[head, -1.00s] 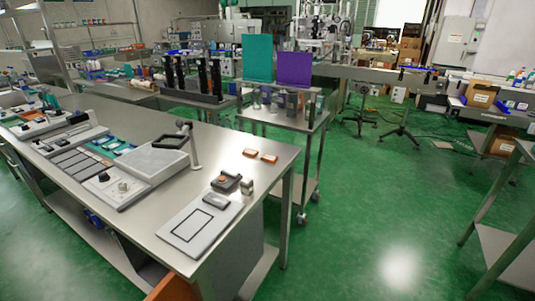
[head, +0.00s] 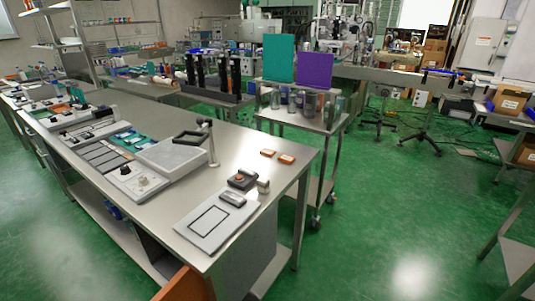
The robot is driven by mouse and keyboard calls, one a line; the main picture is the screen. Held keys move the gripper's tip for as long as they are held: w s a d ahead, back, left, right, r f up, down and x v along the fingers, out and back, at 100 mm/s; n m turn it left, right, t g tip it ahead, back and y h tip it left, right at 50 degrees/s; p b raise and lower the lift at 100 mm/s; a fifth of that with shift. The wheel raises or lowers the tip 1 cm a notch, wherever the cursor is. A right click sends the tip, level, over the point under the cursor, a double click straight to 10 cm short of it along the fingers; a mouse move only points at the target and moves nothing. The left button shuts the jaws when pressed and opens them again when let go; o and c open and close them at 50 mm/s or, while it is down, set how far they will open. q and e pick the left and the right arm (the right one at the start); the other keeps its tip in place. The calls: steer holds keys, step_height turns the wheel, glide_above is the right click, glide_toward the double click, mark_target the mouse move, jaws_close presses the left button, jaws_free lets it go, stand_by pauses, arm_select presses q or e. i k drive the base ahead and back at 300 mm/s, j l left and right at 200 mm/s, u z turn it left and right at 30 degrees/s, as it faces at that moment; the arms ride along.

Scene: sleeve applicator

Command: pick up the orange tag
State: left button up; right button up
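Two small flat orange pieces lie on the steel table's top near its far right edge. The left orange tag (head: 268,153) and the right orange tag (head: 287,159) lie side by side with a small gap between them. I cannot tell from this view which one the task means. Neither of my grippers is in view.
The long steel table (head: 245,148) carries a grey device with a black handle (head: 172,155), a white board with a black outline (head: 215,222) and a small dark block (head: 242,179). A cart (head: 318,122) holds teal and purple panels. Green floor (head: 400,220) is open to the right.

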mark_target(266, 152)
steer(key=i+l+u, duration=0.1)
steer(key=i+l, duration=0.2)
steer(key=i+l+u, duration=0.25)
steer(key=i+l, duration=0.25)
steer(key=l, duration=0.2)
steer(key=i+l+u, duration=0.15)
steer(key=l, duration=0.25)
steer(key=i+l+u, duration=0.1)
steer(key=i+l, duration=0.2)
steer(key=i+l+u, duration=0.15)
steer(key=l, duration=0.4)
